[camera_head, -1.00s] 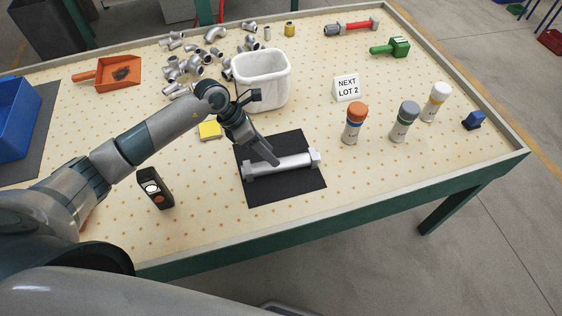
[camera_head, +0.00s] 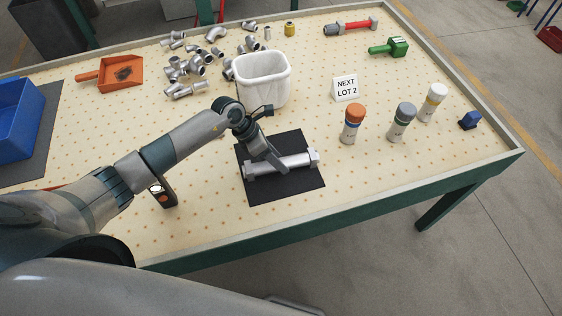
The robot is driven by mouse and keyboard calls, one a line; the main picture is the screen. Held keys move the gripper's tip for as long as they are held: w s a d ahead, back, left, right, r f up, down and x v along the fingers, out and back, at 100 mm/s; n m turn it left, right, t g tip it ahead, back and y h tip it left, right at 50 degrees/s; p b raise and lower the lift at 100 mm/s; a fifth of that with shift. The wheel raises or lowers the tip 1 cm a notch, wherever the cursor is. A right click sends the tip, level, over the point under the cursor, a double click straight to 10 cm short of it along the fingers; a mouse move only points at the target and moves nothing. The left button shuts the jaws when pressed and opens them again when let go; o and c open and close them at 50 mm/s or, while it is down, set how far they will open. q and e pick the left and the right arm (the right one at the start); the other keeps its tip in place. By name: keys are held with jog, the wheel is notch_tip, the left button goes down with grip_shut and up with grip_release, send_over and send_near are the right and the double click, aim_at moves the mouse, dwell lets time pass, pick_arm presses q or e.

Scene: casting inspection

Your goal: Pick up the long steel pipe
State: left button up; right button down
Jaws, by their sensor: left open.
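The long steel pipe (camera_head: 297,160) is a silver bar with wider ends. It lies on a black mat (camera_head: 290,188) near the middle of the table's front half. My left gripper (camera_head: 277,164) is open and points down at the pipe's left-middle part. Its fingers overlap the pipe in the picture, and I cannot tell whether they touch it. The left gripper hides a small part of the pipe. My right gripper is not in view.
A white bin (camera_head: 263,82) stands behind the mat. Several pipe fittings (camera_head: 187,68) lie at the back left. A blue crate (camera_head: 18,125) is at the left edge. Several capped bottles (camera_head: 353,124) and a sign (camera_head: 345,88) stand to the right. The front right tabletop is clear.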

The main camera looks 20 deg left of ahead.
aim_at(287, 161)
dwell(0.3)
pick_arm(q)
grip_shut()
jog(key=shift+r, duration=0.1)
jog(key=shift+w+r+p, duration=0.1)
jog(key=shift+r+p, duration=0.3)
jog(key=shift+r, duration=0.15)
notch_tip(287, 161, up, 4)
jog(key=shift+f+p, duration=0.2)
jog(key=shift+p, duration=0.9)
jog(key=s+d+r+p, duration=0.5)
jog(key=d+r+p, duration=0.1)
jog(key=d, duration=0.4)
jog(key=shift+s+d, duration=0.15)
jog(key=shift+s, duration=0.2)
